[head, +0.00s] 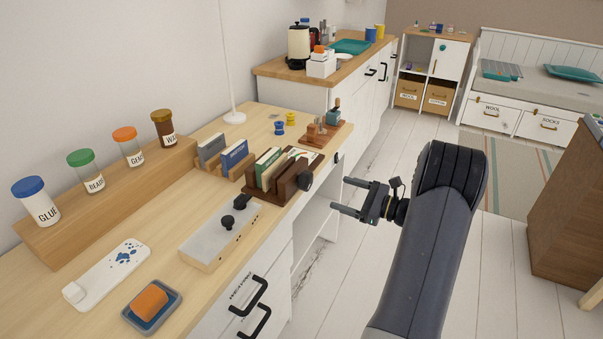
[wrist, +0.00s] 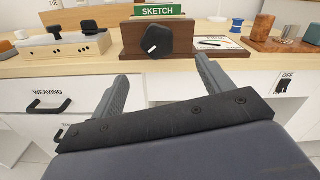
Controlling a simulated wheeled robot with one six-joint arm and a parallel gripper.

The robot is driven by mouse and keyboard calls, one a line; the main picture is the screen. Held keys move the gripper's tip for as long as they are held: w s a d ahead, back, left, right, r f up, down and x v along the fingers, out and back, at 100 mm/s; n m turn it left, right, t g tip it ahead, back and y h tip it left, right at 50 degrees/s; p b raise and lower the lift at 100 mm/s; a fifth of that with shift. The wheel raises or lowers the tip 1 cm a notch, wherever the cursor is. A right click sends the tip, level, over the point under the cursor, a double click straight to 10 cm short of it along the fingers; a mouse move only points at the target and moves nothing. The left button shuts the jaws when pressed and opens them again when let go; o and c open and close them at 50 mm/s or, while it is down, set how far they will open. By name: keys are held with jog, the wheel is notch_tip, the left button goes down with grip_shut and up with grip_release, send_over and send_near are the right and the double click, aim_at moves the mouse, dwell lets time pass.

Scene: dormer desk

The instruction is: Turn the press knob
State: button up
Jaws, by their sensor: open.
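The press knob is a dark, faceted knob (head: 305,181) on the front end of a brown wooden press (head: 268,193) at the desk edge. In the wrist view the knob (wrist: 155,36) faces me near the top middle, with a short slanted white mark. My gripper (head: 340,194) is open and empty, out over the floor in front of the desk, apart from the knob. In the wrist view its two fingers (wrist: 161,70) point toward the desk, below the knob, one on each side of it.
A white-topped box with black knobs (head: 222,236) stands to the left of the press. A wooden block with copper-coloured parts (head: 325,133) stands beyond it. Drawers with black handles (head: 248,295) are below the desk top. The floor (head: 345,255) around my gripper is clear.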

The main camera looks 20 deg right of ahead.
aim_at(311, 184)
jog(key=w+a+m, duration=0.1)
jog(key=w+a, duration=0.2)
jog(key=w, duration=0.1)
jog(key=w+a+m, duration=0.2)
jog(key=w+a, duration=0.2)
dwell(0.4)
jog(key=c, duration=1)
jog(key=shift+o, duration=0.2)
